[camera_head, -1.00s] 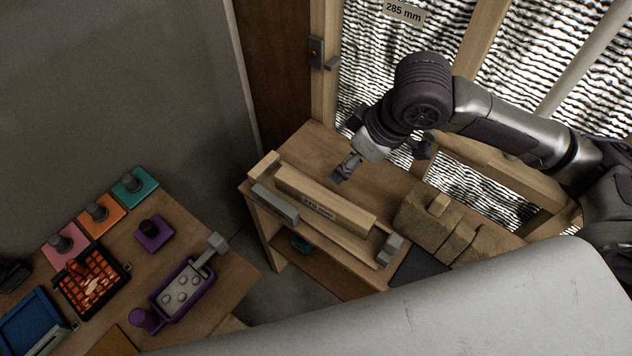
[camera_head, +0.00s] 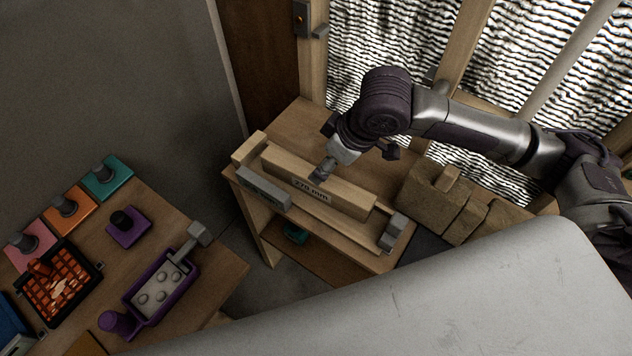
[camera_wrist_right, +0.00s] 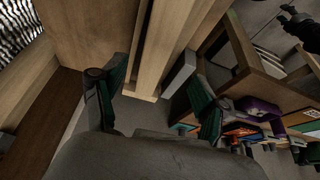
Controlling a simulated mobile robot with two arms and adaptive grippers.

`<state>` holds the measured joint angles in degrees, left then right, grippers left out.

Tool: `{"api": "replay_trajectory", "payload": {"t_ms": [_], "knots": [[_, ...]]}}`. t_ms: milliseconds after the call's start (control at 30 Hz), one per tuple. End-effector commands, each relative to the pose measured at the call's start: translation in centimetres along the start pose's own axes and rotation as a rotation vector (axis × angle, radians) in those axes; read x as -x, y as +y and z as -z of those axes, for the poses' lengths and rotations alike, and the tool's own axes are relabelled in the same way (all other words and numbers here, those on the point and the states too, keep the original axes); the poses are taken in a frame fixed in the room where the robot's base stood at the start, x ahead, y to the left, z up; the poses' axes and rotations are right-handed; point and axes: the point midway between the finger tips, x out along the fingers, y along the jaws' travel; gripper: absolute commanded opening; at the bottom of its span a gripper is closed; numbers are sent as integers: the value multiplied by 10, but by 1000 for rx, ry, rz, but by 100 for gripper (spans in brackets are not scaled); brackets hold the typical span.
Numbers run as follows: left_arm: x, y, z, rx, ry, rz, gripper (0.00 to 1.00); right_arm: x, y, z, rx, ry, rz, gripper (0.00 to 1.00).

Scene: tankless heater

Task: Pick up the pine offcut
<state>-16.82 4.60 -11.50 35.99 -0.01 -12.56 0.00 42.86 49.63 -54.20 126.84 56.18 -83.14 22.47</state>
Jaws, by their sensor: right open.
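The pine offcut (camera_head: 345,192) is a long pale wood block with a "270 mm" label on its side. It lies lengthwise on the wooden bench, between grey metal end pieces. My right gripper (camera_head: 322,172) is open above the block, near its middle. In the right wrist view its two dark green-padded fingers (camera_wrist_right: 155,95) stand apart. Long pale wood (camera_wrist_right: 165,40) runs toward the gap between them. I cannot tell whether the fingers touch the block. My left gripper is not in view.
A grey metal piece (camera_head: 264,187) stands at the block's front left and another (camera_head: 393,231) at its right end. Brown slabs (camera_head: 445,200) lie to the right on the bench. A lower table at left holds a purple tray (camera_head: 160,292) and several coloured blocks.

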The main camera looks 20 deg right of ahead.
Motion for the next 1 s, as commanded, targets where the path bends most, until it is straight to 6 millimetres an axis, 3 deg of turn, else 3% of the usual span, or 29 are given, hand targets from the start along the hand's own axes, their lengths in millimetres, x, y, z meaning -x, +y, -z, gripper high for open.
{"api": "replay_trajectory", "payload": {"t_ms": [100, 367, 600, 933, 1000], "knots": [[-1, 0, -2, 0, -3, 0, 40, -20, 0, 0, -2, -2, 1, 73], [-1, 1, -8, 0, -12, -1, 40, -40, 1, -1, 0, -2, 0, 73], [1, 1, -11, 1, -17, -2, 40, -75, 4, -3, 0, -1, 1, 73], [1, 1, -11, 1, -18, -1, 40, -84, 5, -3, 1, 1, -1, 73], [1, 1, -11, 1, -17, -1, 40, -84, 5, -3, 1, 1, -1, 65]]}}
